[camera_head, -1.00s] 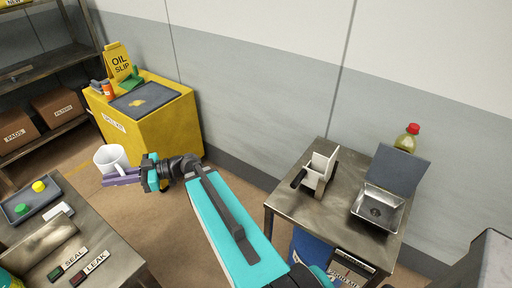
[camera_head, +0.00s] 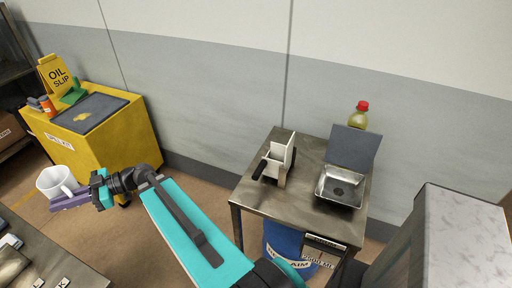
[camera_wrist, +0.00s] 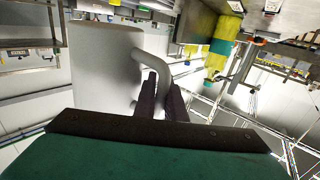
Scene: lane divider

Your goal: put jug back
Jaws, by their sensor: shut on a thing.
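The white jug (camera_head: 57,181) is held by my gripper (camera_head: 70,200) at the left of the head view, in the air in front of the yellow cabinet. In the wrist view the jug (camera_wrist: 104,75) fills the left of centre. Its handle (camera_wrist: 128,57) lies at the dark fingers of my gripper (camera_wrist: 161,95), which are shut on it. The inside of the jug cannot be seen clearly. No marked place for the jug can be made out.
A metal table (camera_head: 300,222) stands right of centre, with a white holder with a black handle (camera_head: 275,160), a metal basin (camera_head: 340,188) and a red-capped bottle (camera_head: 359,117). A blue bin (camera_head: 285,245) is below. The yellow cabinet (camera_head: 110,145) stands left; a grey block (camera_head: 465,235) stands right.

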